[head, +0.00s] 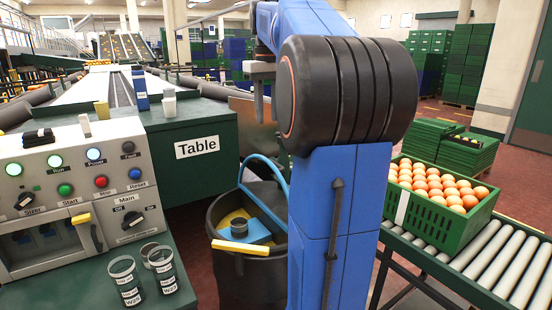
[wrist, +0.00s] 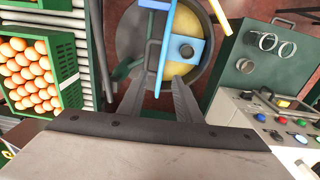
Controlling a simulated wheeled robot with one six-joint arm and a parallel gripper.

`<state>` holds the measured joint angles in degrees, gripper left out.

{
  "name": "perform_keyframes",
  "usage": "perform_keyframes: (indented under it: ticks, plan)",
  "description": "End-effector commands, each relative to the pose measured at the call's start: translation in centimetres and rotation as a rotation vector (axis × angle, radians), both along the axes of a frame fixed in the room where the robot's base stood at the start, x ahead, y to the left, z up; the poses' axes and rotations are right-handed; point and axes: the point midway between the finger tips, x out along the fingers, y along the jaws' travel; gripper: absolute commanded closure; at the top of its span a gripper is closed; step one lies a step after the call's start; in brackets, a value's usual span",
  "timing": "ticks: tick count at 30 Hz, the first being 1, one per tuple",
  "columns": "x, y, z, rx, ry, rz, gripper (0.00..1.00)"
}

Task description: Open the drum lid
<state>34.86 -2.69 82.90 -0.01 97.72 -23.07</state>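The black drum (head: 250,278) stands on the floor beside the table, partly hidden by my blue arm. It also shows below my gripper in the wrist view (wrist: 126,40). Its top shows yellow surfaces, a blue bar (wrist: 181,50) across it and a dark round knob. A dark handle (wrist: 152,55) sits on the grey left part of the top. I cannot tell exactly which pieces form the lid.
The table (head: 198,149) and a control panel (head: 80,195) stand left of the drum, with labelled cups (head: 126,282) in front. My arm fills the middle.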

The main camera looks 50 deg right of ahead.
Motion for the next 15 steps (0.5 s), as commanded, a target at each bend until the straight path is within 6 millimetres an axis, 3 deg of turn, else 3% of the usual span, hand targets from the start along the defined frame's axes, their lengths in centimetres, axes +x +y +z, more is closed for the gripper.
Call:
perform_keyframes:
  ticks: [1, 6, 11, 15]
  plan:
    - [0.2, -1.4, 0.4, 0.006, 0.009, -0.009, 0.69]
    - [0.3, -3.7, 1.3, 0.018, 0.027, -0.019, 0.69]
    - [0.3, -4.0, 0.8, 0.022, 0.031, -0.020, 0.69]
    - [0.2, -3.9, -0.8, 0.023, 0.032, -0.019, 0.69]
